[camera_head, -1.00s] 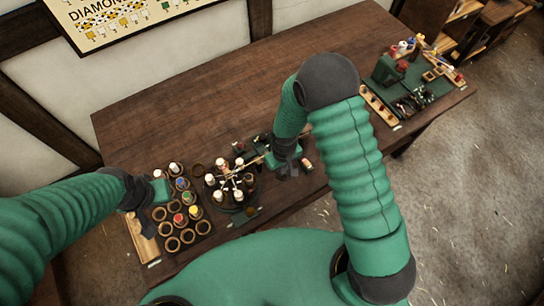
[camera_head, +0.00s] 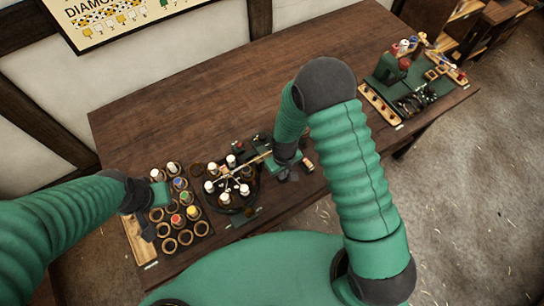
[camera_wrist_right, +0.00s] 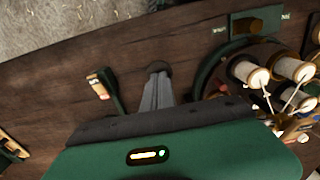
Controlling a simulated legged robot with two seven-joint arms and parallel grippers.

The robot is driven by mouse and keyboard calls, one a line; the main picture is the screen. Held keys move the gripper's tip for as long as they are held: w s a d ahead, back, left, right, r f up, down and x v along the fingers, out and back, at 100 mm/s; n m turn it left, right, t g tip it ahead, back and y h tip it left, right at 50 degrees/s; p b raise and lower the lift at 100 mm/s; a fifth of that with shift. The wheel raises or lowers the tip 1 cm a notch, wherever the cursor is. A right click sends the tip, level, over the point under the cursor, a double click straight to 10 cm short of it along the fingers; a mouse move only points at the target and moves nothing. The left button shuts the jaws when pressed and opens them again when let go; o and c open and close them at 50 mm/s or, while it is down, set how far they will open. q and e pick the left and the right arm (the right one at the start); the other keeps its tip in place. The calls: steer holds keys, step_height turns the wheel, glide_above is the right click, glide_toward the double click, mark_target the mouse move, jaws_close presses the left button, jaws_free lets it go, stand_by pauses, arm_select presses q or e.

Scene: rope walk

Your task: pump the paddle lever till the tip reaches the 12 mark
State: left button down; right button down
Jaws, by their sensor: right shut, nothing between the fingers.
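The lever I take for the paddle lever has a dark green arm and a cream-and-red end (camera_wrist_right: 98,84); in the head view that end (camera_head: 308,165) shows just right of my right gripper. My right gripper (camera_head: 288,177) is shut and empty. In the right wrist view its fingers (camera_wrist_right: 158,70) are together beside the lever, with a small gap between them. A round dark carousel (camera_head: 230,208) with several white bobbins stands left of my right gripper. My left gripper (camera_head: 148,228) is at the left of the spool rack; its fingers are too dark to judge. I cannot make out the 12 mark.
The spool rack (camera_head: 187,252) has several empty rings and coloured spools. A green board (camera_head: 427,93) with small fixtures and wooden strips lies at the table's right end. The table (camera_head: 200,110) is bare behind the carousel.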

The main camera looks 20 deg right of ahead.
steer(key=shift+f+b, duration=0.5)
steer(key=shift+f, duration=0.65)
steer(key=shift+r, duration=0.1)
stand_by(0.3)
step_height(320, 180, up, 6)
steer(key=p, duration=0.4)
steer(key=shift+w+r+p, duration=0.1)
steer(key=shift+p, duration=0.25)
steer(key=shift+f, duration=0.25)
